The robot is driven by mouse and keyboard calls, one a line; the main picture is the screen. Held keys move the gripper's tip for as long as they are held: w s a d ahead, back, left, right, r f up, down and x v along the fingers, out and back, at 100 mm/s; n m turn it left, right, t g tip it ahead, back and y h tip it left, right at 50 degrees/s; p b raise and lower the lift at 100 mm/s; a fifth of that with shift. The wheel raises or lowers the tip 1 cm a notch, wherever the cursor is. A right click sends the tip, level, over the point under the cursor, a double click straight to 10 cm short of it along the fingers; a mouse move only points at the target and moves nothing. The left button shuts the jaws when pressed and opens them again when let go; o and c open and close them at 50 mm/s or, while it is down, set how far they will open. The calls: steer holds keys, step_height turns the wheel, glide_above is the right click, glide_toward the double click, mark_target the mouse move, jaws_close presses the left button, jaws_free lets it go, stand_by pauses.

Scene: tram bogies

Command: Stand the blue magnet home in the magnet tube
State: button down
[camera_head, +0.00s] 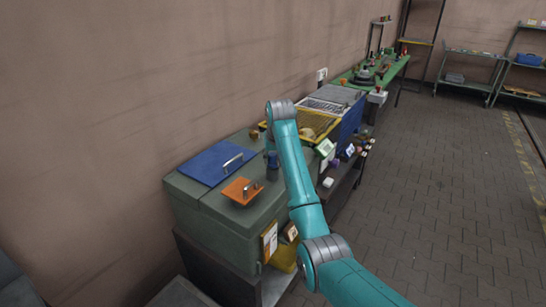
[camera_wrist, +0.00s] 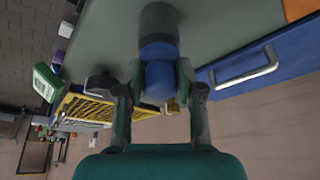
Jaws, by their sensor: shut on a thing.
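The blue magnet (camera_wrist: 158,82) is between the two fingers of my gripper (camera_wrist: 160,100), which is shut on it, in the wrist view. A dark grey cylinder, seemingly the magnet tube (camera_wrist: 158,22), is in line with the magnet beyond the fingertips. A blue band lies between the grey part and the rounded blue end; I cannot tell how far the magnet is inside the tube or whether they touch. In the head view a dark upright cylinder (camera_head: 272,172) stands on the green cabinet top below my arm's end; the fingers are too small to make out.
The green cabinet (camera_head: 225,215) carries a blue plate with a handle (camera_head: 216,163) and an orange plate with a handle (camera_head: 242,191), left of the cylinder. A yellow mesh tray (camera_head: 312,124) lies behind. A green-edged white sign (camera_head: 325,148) stands close right of my arm. The floor at right is clear.

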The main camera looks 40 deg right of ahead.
steer(key=shift+f, duration=0.35)
steer(key=c, duration=0.6)
jaws_free()
steer(key=shift+c, duration=0.2)
steer(key=v, duration=0.7)
steer(key=shift+r, duration=0.25)
steer(key=shift+s, duration=0.15)
